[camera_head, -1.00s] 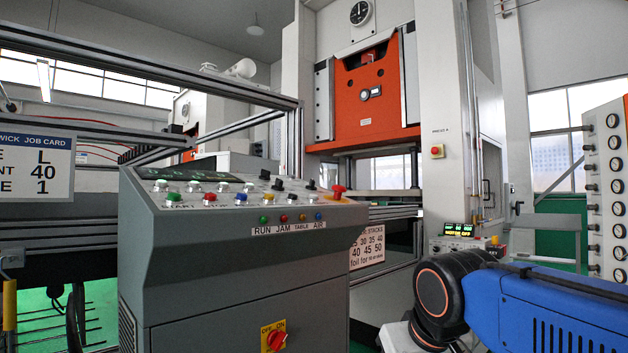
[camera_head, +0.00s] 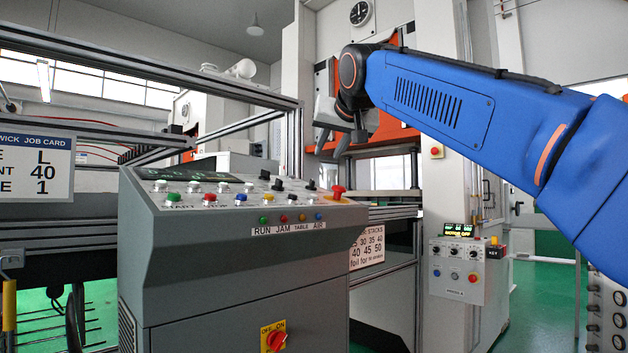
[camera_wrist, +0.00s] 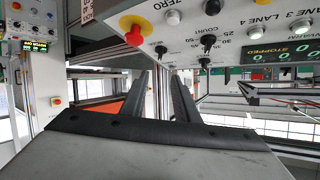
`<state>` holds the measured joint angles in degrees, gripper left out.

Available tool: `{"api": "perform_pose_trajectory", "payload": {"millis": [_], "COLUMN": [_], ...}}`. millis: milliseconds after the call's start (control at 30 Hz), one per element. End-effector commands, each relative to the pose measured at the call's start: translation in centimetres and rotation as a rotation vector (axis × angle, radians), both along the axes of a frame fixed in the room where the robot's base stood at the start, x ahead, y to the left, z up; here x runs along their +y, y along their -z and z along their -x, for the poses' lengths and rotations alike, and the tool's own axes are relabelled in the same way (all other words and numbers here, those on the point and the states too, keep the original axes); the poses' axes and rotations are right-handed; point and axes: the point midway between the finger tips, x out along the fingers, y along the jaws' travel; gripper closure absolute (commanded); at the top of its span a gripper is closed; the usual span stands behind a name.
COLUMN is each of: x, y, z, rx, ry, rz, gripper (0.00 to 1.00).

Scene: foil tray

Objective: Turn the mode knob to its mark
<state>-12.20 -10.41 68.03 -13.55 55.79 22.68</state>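The grey control console (camera_head: 240,250) stands in front of me with several black knobs on its sloped top. One black knob (camera_head: 277,185) is near the middle right, and another (camera_head: 311,185) is further right. My gripper (camera_head: 331,151) is raised behind and above the console's right end, pointing down. Its two fingers (camera_wrist: 159,74) are apart and empty, not touching the console.
A red mushroom button (camera_head: 338,190) on a yellow base sits at the console's right corner; it also shows in the wrist view (camera_wrist: 134,34). Metal rails (camera_head: 200,137) run behind the console. A small control box (camera_head: 457,268) with knobs stands to the right, beneath my arm.

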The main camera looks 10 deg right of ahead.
Motion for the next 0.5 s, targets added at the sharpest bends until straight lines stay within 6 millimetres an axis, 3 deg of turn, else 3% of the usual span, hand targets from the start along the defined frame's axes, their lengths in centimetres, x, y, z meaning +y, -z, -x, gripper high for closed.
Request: {"api": "perform_pose_trajectory", "payload": {"millis": [167,500], "x": [0.0,0.0], "y": [0.6,2.8], "z": [-1.5,-6.9], "rx": [0.001,0.001], "ry": [0.001,0.001], "rz": [-0.001,-0.001], "gripper": [0.72,0.72]}}
